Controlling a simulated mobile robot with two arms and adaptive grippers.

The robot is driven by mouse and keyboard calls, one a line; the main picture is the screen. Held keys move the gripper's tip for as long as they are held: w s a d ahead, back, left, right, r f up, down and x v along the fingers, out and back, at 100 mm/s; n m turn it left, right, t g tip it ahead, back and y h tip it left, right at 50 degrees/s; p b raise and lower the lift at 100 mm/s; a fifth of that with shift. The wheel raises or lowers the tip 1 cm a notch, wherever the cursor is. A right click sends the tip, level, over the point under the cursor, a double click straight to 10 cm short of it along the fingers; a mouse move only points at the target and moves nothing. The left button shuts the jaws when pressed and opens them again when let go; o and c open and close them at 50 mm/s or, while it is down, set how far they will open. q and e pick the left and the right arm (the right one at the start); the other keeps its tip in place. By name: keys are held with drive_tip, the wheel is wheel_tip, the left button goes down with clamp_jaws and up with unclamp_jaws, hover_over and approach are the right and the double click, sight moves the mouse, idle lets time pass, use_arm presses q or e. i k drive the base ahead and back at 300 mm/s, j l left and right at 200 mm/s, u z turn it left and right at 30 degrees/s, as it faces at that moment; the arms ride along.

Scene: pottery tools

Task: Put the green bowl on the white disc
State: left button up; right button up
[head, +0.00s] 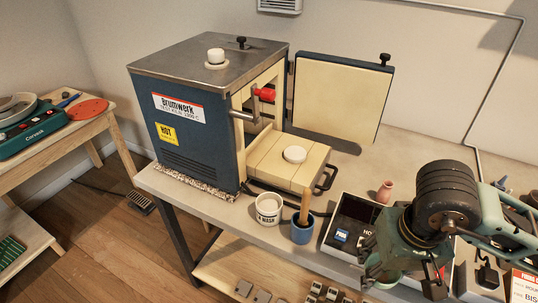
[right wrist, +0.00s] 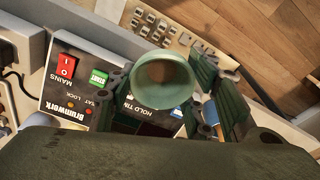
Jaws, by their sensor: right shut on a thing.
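The green bowl shows in the right wrist view (right wrist: 163,80) with its round mouth facing the camera. My right gripper (right wrist: 160,98) is shut on it, one finger on each side. In the head view, my right gripper (head: 403,275) is at the lower right and hides much of the bowl (head: 382,274). The white disc (head: 294,154) lies on the pale block shelf in front of the open kiln, with nothing on it. The gripper is to the right of the disc and nearer the camera. My left gripper is not in view.
The blue kiln (head: 195,115) stands behind, its door (head: 340,95) swung open. A white pot (head: 268,208), a blue cup (head: 302,229) with a wooden handle, a pink vase (head: 384,192) and a control box (head: 352,222) stand between gripper and shelf or nearby.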

sight(295, 152)
drive_tip(key=l+u, duration=0.25)
drive_tip(key=u, duration=0.25)
drive_tip(key=l+u, duration=0.25)
drive_tip(key=u, duration=0.25)
drive_tip(key=k+l+u, duration=0.1)
drive_tip(key=u, duration=0.4)
drive_tip(key=i+l, duration=0.1)
drive_tip(key=l, duration=0.2)
drive_tip(key=i+l, duration=0.1)
drive_tip(key=l, duration=0.2)
